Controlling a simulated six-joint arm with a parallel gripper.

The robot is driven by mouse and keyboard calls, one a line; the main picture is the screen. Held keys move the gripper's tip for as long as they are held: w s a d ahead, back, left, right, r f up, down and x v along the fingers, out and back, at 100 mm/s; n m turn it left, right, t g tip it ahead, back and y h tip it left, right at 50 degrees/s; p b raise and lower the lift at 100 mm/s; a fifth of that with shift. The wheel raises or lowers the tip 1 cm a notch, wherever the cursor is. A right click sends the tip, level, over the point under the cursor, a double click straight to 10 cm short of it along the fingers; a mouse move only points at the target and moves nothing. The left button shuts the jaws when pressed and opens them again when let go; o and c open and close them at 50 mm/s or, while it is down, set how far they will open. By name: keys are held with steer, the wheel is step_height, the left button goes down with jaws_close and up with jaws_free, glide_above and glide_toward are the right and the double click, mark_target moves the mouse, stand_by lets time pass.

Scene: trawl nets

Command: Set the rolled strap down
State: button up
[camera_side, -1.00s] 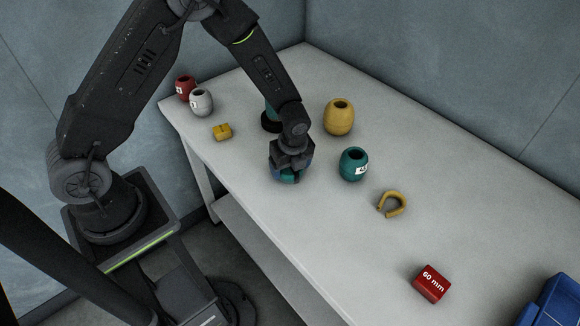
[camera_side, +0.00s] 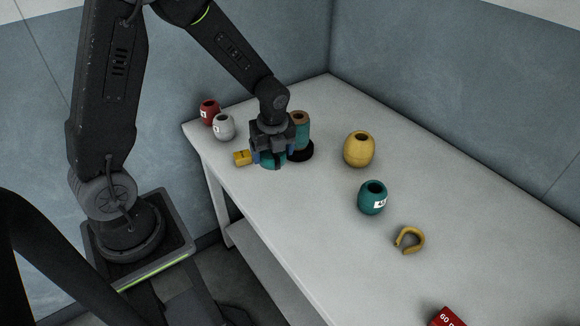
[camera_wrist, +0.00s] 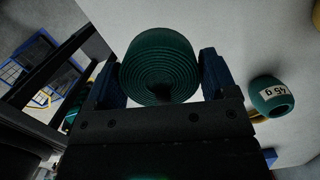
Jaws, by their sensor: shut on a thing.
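The rolled strap is a dark green coil. In the wrist view the strap (camera_wrist: 157,52) sits between my two blue finger pads, with its wound layers facing the camera. In the side view the strap (camera_side: 270,161) shows as a green patch low in my gripper (camera_side: 272,151), mostly hidden by the fingers. I cannot tell whether the strap touches the table.
A teal spool (camera_side: 302,132) on a black base stands close behind my gripper. A small yellow block (camera_side: 242,158) lies close left. Red (camera_side: 208,112), grey (camera_side: 223,127), yellow (camera_side: 359,150) and teal (camera_side: 372,199) pots and a yellow hook (camera_side: 410,240) stand around.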

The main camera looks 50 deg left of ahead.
steer(key=shift+s+a+r, duration=0.2)
steer(key=shift+a+r, duration=0.1)
steer(key=shift+a, duration=0.15)
steer(key=w+d+m, duration=0.2)
steer(key=d+m, duration=0.6)
steer(key=d, duration=0.4)
steer(key=m+t+h, duration=0.1)
steer(key=m+h, duration=0.1)
steer(key=m, duration=0.5)
glide_above(356, 285)
steer(key=f, duration=0.6)
steer(key=shift+s+a+f, duration=0.1)
steer(key=shift+a, duration=0.3)
steer(key=shift+s+d+f, duration=0.1)
steer(key=shift+d+f, duration=0.25)
steer(key=shift+d, duration=0.05)
steer(key=shift+f, duration=1.9)
steer(key=shift+f, duration=0.1)
steer(key=o, duration=0.9)
steer(key=shift+o, duration=0.2)
